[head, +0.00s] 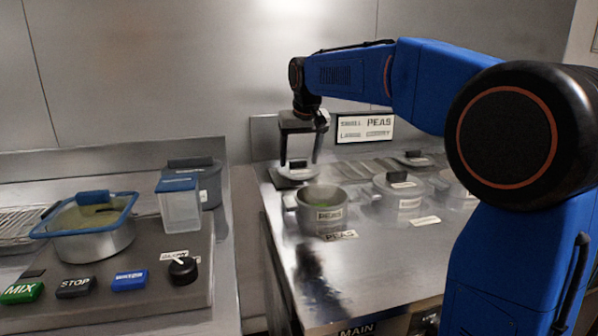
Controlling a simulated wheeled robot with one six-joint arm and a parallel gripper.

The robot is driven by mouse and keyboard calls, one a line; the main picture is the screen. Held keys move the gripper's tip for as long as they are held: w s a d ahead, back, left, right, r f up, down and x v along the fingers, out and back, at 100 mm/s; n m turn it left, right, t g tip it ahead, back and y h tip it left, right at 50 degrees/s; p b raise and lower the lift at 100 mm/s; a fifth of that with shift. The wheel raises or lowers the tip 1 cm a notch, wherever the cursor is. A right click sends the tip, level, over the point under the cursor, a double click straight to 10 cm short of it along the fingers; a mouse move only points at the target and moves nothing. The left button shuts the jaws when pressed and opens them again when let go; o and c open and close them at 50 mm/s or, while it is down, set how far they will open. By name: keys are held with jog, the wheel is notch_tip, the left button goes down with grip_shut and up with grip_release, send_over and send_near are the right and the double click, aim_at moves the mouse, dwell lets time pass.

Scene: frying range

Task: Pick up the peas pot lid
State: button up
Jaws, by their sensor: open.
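The peas pot (321,222) stands uncovered on the right counter, with a PEAS label on its front and green contents showing. A flat grey lid (294,176) with a dark handle lies on the counter just behind it; it appears to be the peas pot lid. My gripper (299,163) points down over this lid, open, with its fingers apart on either side of the handle. I cannot tell whether the fingers touch the lid.
Lidded pots (405,200) stand to the right of the peas pot. The left counter holds a blue-rimmed pan (95,240), a clear container (180,208) and buttons (75,287). The right counter's front is clear.

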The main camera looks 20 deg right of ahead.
jog(key=shift+f, duration=0.25)
jog(key=c, duration=1.2)
jog(key=shift+r, duration=0.15)
